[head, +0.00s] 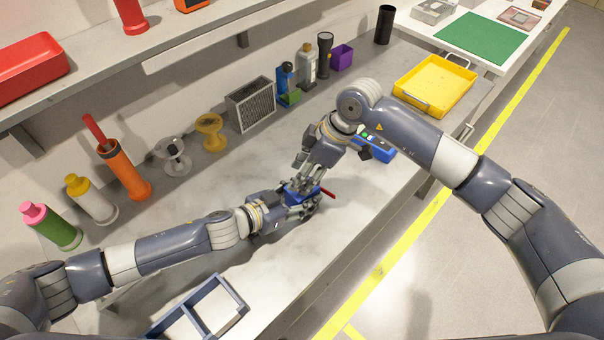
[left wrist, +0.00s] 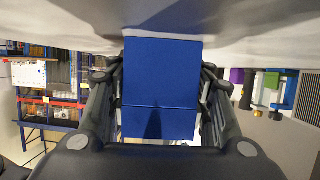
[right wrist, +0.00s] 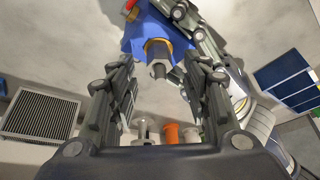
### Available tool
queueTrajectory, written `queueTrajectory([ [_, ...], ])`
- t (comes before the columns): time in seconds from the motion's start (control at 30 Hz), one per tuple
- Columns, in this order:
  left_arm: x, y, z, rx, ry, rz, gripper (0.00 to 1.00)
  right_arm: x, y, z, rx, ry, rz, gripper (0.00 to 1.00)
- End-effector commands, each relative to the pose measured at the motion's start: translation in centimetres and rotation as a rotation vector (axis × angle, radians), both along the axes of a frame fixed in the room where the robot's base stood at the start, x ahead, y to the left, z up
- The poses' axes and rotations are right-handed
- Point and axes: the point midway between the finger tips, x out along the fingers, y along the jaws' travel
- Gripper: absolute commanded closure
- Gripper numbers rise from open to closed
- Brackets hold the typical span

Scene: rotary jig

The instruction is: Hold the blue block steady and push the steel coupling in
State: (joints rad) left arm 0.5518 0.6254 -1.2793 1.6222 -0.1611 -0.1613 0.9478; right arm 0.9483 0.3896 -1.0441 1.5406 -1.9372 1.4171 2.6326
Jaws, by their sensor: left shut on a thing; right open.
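The blue block (head: 300,188) is above the middle of the bench. My left gripper (head: 305,203) is shut on it; in the left wrist view the block (left wrist: 160,75) fills the space between the fingers. In the right wrist view the block (right wrist: 140,42) shows a brass-coloured ring with the steel coupling (right wrist: 158,70) sticking out of it. My right gripper (head: 302,168) is open close to the block. Its fingers stand on either side of the coupling; I cannot tell whether they touch it. The coupling is hidden in the head view.
A red-handled item (head: 328,193) shows beside the block. A blue device with buttons (head: 375,145) lies right of it. A divided tray (head: 240,300) is at the front. Bottles, spools and a grey grille box (head: 250,105) line the wall. A yellow tray (head: 408,90) stands far right.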

Motion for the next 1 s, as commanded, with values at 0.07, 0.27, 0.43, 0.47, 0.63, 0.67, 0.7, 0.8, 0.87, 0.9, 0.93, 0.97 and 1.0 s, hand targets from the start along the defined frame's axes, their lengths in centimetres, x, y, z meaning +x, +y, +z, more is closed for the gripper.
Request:
queueTrajectory([
  [0.07,0.0,0.0,0.0,0.001,0.001,0.000,0.67,0.1,-0.6,1.3,0.001,-0.004,-0.002,0.55],
  [0.27,0.0,0.0,-0.1,0.001,0.001,0.000,0.67,0.0,-2.4,5.3,-0.001,-0.005,0.000,0.55],
  [0.43,0.0,0.0,-0.1,0.001,0.001,0.000,0.67,-0.1,-3.7,8.1,-0.001,-0.004,-0.001,0.55],
  [0.47,0.0,0.0,-0.1,0.001,0.001,0.000,0.67,-0.2,-3.8,8.5,0.000,-0.003,-0.001,0.55],
  [0.63,0.0,0.0,-0.1,0.001,0.001,0.000,0.67,-0.2,-4.4,9.8,-0.001,-0.002,-0.001,0.55],
  [0.67,0.0,0.0,-0.1,0.001,0.001,0.000,0.67,-0.3,-4.5,9.9,-0.001,-0.002,-0.001,0.55],
  [0.7,0.0,0.0,0.0,0.001,0.001,0.000,0.67,-0.3,-4.5,10.0,-0.001,-0.001,0.000,0.55],
  [0.8,0.0,0.0,0.0,0.001,0.001,0.000,0.67,-0.3,-4.5,10.1,-0.001,0.000,0.000,0.55],
  [0.87,0.0,0.0,0.0,0.001,0.001,0.000,0.67,-0.3,-4.5,10.1,-0.001,0.000,0.000,0.55],
  [0.9,0.0,0.0,0.0,0.001,0.001,0.000,0.67,-0.3,-4.5,10.1,-0.001,0.000,0.000,0.55],
  [0.93,0.0,0.0,0.0,0.001,0.001,0.000,0.67,-0.3,-4.5,10.0,-0.001,-0.001,0.000,0.55],
  [0.97,0.0,0.0,0.0,0.001,0.001,0.000,0.67,-0.3,-4.5,10.0,-0.001,0.000,0.000,0.55],
  [1.0,0.0,0.0,0.0,0.001,0.001,0.000,0.67,-0.3,-4.5,10.0,-0.001,-0.001,0.000,0.55],
])
